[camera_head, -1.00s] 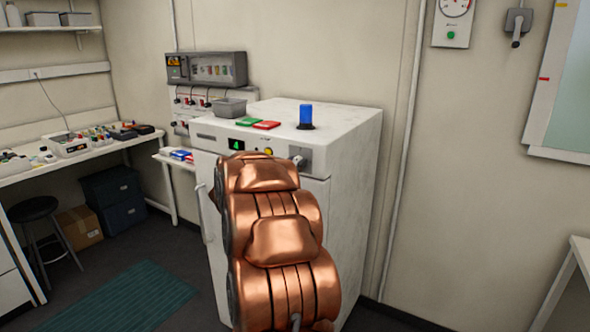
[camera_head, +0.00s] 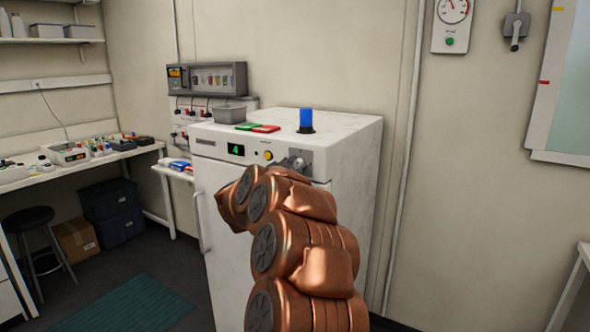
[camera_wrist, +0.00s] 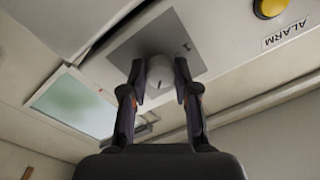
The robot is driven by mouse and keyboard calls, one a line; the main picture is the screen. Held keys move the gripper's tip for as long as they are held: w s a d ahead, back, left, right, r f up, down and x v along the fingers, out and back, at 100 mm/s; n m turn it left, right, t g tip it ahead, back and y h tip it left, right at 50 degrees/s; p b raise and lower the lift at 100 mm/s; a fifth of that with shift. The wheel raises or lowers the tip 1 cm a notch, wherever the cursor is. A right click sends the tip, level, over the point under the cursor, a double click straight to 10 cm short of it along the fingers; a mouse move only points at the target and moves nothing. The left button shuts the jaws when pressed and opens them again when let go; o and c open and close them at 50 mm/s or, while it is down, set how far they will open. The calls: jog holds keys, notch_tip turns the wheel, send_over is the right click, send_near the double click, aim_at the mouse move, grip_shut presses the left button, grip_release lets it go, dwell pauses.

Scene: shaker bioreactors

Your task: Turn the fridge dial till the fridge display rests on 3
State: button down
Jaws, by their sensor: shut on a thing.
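The white fridge (camera_head: 345,155) stands against the back wall. Its display (camera_head: 236,150) shows a green 4 on the front panel. The fridge dial (camera_wrist: 158,72) is a pale round knob on a grey plate (camera_wrist: 181,30) in the wrist view. My gripper (camera_wrist: 160,84) is shut on the dial, with one finger on each side of it. In the head view my copper arm reaches up to the panel's right end and the gripper (camera_head: 294,161) is small and partly hidden there.
A yellow alarm button (camera_head: 268,155) sits left of the dial and also shows in the wrist view (camera_wrist: 270,7). On the fridge top are a blue lamp (camera_head: 306,118), red (camera_head: 266,128) and green (camera_head: 248,126) flat items and a grey bin (camera_head: 230,113).

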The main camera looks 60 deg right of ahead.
dwell(0.3)
jog(key=c, duration=0.9)
grip_release()
jog(key=shift+o, duration=0.2)
jog(key=a, duration=1.2)
jog(key=shift+s+f, duration=0.2)
jog(key=shift+s, duration=0.2)
